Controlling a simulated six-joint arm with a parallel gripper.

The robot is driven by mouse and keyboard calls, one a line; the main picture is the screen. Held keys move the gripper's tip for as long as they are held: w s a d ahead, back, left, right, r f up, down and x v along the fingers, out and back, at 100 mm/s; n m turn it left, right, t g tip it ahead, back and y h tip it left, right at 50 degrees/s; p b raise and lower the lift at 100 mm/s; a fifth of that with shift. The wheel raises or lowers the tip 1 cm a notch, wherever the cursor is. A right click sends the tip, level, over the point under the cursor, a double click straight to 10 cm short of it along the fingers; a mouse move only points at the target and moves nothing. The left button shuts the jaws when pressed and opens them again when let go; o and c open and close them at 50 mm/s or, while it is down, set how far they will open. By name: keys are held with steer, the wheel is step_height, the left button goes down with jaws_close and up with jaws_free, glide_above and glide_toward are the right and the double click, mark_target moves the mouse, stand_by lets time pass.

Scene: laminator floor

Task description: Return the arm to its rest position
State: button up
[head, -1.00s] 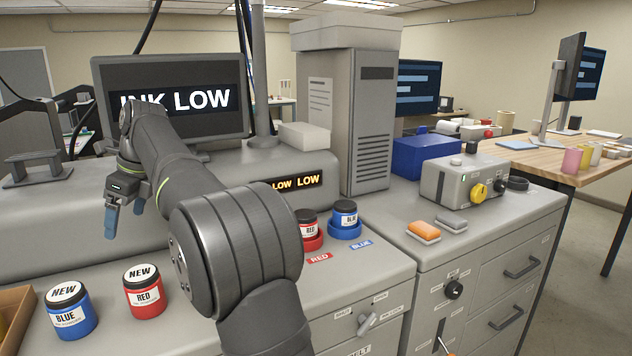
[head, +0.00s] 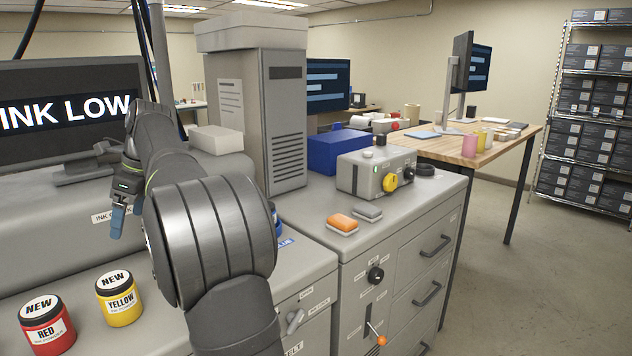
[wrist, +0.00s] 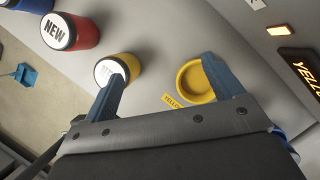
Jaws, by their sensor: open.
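My gripper (head: 126,212) hangs at the left of the head view, fingers pointing down, above the grey machine's top. In the wrist view its two blue fingers (wrist: 162,75) are spread apart with nothing between them. The arm reaches up from the bottom of the head view and hides part of the machine behind it. A yellow NEW jar (head: 120,298) stands upright below the gripper in the head view; it also shows in the wrist view (wrist: 124,63), beside the left finger. An empty yellow round holder (wrist: 188,84) lies near the right finger.
A red NEW jar (head: 46,325) stands left of the yellow one. A monitor (head: 65,112) reading INK LOW is close behind the gripper. A tall grey cabinet (head: 262,120), a blue box (head: 338,150) and a control box (head: 372,172) stand to the right. Floor (head: 520,270) at right is clear.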

steer(key=w+d, duration=0.3)
steer(key=d, duration=0.5)
steer(key=w+d+m, duration=0.1)
steer(key=w+d, duration=0.3)
steer(key=d, duration=0.4)
steer(key=shift+m+t, duration=0.3)
steer(key=shift+o, duration=0.2)
steer(key=shift+f, duration=0.1)
steer(key=shift+o, duration=1.3)
